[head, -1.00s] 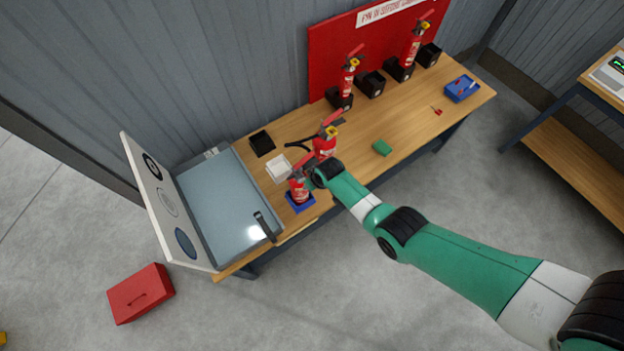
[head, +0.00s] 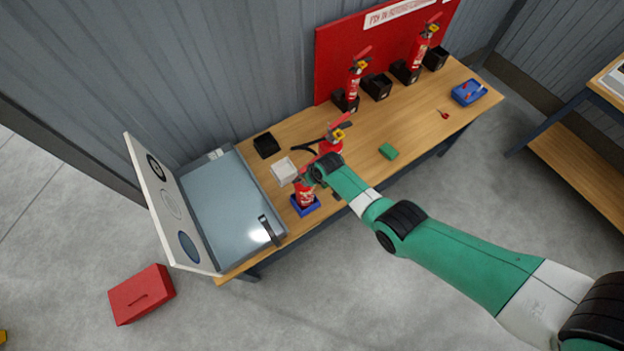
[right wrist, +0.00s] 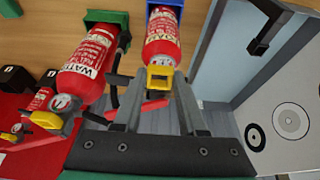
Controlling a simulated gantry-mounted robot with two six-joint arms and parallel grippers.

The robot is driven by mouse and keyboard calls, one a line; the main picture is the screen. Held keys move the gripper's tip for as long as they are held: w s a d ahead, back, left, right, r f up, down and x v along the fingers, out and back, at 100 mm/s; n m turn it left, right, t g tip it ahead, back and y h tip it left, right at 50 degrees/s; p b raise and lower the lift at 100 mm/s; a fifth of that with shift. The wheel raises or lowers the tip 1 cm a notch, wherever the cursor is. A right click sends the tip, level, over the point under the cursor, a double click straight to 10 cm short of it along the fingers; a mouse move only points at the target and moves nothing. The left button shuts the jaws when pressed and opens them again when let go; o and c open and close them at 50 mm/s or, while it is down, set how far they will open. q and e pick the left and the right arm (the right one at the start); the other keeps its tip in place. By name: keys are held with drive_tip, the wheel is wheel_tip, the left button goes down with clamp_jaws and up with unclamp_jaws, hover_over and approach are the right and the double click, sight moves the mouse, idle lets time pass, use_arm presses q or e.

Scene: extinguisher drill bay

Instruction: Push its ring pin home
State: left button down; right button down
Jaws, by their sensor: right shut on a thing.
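A red extinguisher (head: 305,197) stands in a blue holder (head: 314,209) near the table's front edge, beside the metal case. In the right wrist view the same extinguisher (right wrist: 162,40) shows from above, with its yellow ring pin (right wrist: 160,80) at the neck. My right gripper (right wrist: 160,88) has its two fingers on either side of the yellow ring and is shut on it. How deep the pin sits cannot be told. In the head view my right wrist hides the extinguisher's top. My left gripper is in neither view.
A second extinguisher (right wrist: 88,62), in a green holder (right wrist: 106,17), stands close beside the first. A large case (head: 232,205) with its lid up stands at the left. Two extinguishers stand by the red board (head: 333,62).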

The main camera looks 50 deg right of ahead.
idle(0.3)
drive_tip(key=shift+c, duration=1.9)
unclamp_jaws()
